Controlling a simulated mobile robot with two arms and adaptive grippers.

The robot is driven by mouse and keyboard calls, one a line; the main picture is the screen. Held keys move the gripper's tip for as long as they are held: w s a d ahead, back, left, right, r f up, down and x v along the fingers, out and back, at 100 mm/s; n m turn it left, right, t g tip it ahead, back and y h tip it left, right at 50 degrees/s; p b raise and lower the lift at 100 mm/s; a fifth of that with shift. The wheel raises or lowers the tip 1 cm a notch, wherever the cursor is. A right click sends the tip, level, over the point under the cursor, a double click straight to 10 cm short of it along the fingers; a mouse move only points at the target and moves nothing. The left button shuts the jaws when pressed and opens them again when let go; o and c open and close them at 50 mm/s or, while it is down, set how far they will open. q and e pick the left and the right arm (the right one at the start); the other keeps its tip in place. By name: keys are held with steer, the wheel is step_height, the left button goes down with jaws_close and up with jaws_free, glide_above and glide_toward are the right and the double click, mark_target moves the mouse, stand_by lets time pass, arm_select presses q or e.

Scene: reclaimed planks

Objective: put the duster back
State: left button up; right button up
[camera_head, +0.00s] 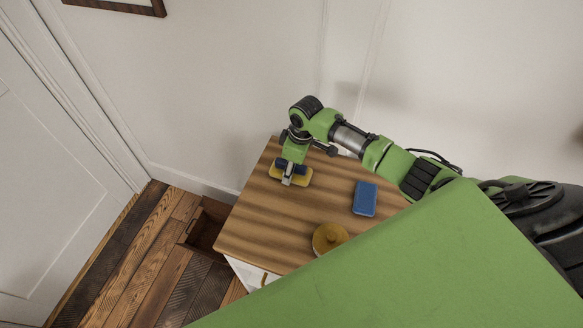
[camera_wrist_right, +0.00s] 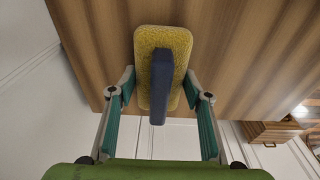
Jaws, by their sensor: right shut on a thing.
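The duster has a yellow pad (camera_head: 303,178) and a dark blue handle, and it is over the far left part of the wooden cabinet top (camera_head: 250,222). My right gripper (camera_head: 289,168) reaches down to it from above and is shut on it. In the right wrist view the duster (camera_wrist_right: 179,42) lies between the two fingers of my right gripper (camera_wrist_right: 160,86), its blue handle in the middle. I cannot tell whether the pad touches the cabinet top. My left gripper is not in view.
A blue block (camera_head: 365,198) and a round ochre thing with a knob (camera_head: 330,238) stand on the top. An open, drawer-like wooden box (camera_head: 205,232) with a handle is low at the cabinet's left. White walls close the back. Floor is free at left.

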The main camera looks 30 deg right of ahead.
steer(key=o, duration=1.1)
steer(key=shift+f, duration=0.15)
steer(key=shift+o, duration=0.2)
steer(key=r, duration=0.4)
steer(key=s+r, duration=0.1)
steer(key=r, duration=0.3)
steer(key=d+r+b, duration=0.1)
steer(key=r, duration=0.3)
steer(key=shift+s+r, duration=0.15)
